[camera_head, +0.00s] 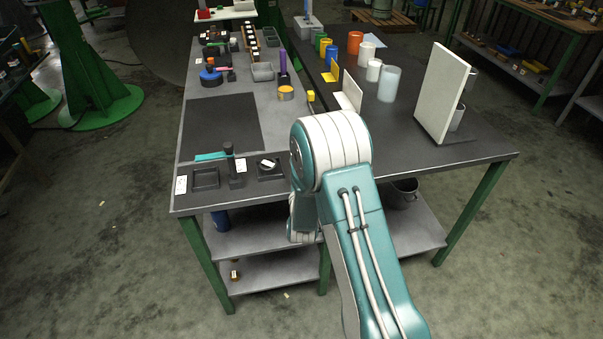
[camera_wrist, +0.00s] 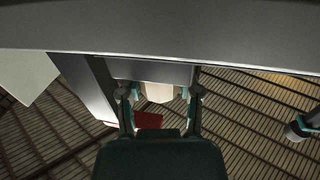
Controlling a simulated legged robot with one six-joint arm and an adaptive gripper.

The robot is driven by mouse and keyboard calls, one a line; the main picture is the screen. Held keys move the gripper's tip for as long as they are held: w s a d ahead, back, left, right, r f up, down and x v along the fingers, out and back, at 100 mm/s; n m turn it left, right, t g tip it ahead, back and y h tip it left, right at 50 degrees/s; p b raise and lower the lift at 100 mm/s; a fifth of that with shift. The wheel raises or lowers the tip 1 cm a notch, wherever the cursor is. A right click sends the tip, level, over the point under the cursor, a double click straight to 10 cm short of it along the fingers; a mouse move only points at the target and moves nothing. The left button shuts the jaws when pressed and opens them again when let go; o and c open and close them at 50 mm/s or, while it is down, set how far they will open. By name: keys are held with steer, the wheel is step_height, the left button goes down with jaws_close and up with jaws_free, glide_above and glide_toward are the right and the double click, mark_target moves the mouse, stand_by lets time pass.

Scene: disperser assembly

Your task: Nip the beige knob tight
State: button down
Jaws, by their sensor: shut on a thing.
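In the wrist view the beige knob (camera_wrist: 160,92) sits below a grey block (camera_wrist: 150,72), under a wide grey edge. My gripper (camera_wrist: 160,97) has one finger on each side of the knob and is shut on it. The fingertips cover the knob's sides, and its far end is hidden by the block. In the head view my arm reaches down at the front edge of the workbench (camera_head: 222,108). My gripper and the knob are hidden there behind the arm.
In the wrist view a red patch (camera_wrist: 149,120) shows between the fingers, a pale panel (camera_wrist: 27,72) at left and a small grey cylinder (camera_wrist: 297,128) at right. In the head view a white upright board (camera_head: 443,92) and several cups stand on the right bench top.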

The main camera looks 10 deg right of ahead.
steer(key=shift+a+m+g+h, duration=0.1)
steer(key=shift+m+g+h, duration=0.8)
steer(key=shift+m+h, duration=1.2)
steer(key=shift+h, duration=0.6)
steer(key=shift+c, duration=1.3)
jaws_free()
steer(key=shift+w, duration=0.1)
steer(key=v, duration=1.2)
steer(key=shift+w+a+r, duration=0.1)
steer(key=shift+a, duration=0.05)
